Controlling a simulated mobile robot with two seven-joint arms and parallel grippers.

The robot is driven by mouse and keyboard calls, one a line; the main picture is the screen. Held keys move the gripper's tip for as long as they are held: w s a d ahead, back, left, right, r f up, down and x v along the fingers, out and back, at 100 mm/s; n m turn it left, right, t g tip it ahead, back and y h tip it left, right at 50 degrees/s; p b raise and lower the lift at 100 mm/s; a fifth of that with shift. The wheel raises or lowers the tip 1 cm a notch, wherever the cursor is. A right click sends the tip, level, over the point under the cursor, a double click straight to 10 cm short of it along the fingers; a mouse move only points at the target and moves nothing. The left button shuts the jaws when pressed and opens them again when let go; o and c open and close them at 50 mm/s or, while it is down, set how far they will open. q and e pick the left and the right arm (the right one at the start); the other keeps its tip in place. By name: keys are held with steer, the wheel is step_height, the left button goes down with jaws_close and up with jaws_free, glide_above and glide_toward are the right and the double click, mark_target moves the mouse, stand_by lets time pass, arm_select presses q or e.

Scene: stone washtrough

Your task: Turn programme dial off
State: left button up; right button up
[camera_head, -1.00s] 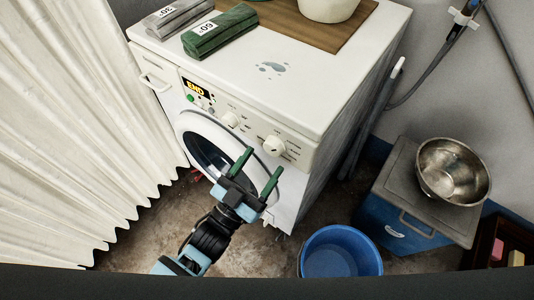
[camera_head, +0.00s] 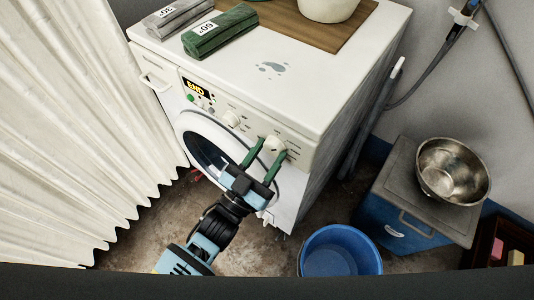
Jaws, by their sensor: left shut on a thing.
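The white washing machine (camera_head: 325,100) stands in the middle of the view. On its front panel, the large round white programme dial (camera_head: 272,142) sits at the right, with printed marks around it. My left gripper (camera_head: 270,148) comes up from below in front of the machine. Its two green fingers are shut on the programme dial, one on each side, and partly hide it. The mark the dial points to is too small to read. The lit display (camera_head: 197,88) reads END. My right gripper is not in view.
A smaller knob (camera_head: 231,118) is left of the dial. The round door (camera_head: 207,150) is below. A blue bucket (camera_head: 341,252) stands on the floor at the right, near a blue box (camera_head: 392,232) bearing a metal bowl (camera_head: 453,170). A pale curtain (camera_head: 75,130) hangs at the left.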

arm_select(q)
steer(key=shift+n+y, duration=0.4)
steer(key=shift+d+n+t+y+p, duration=0.1)
steer(key=shift+n+t+y+p, duration=0.25)
steer(key=shift+n, duration=0.45)
steer(key=n+t+y+p, duration=0.1)
steer(key=n+y, duration=0.1)
steer(key=n, duration=0.2)
steer(key=shift+s+d+n, duration=0.1)
steer(key=shift+n, duration=0.2)
steer(key=n+y+p, duration=0.1)
steer(key=n, duration=0.2)
steer(key=shift+r+y, duration=0.1)
steer(key=shift+y, duration=0.25)
steer(key=shift+n, duration=0.6)
steer(key=shift+s+d+n+y, duration=0.1)
steer(key=shift+n+y, duration=0.2)
steer(key=shift+y, duration=0.1)
steer(key=o, duration=1)
steer(key=shift+v, duration=3.95)
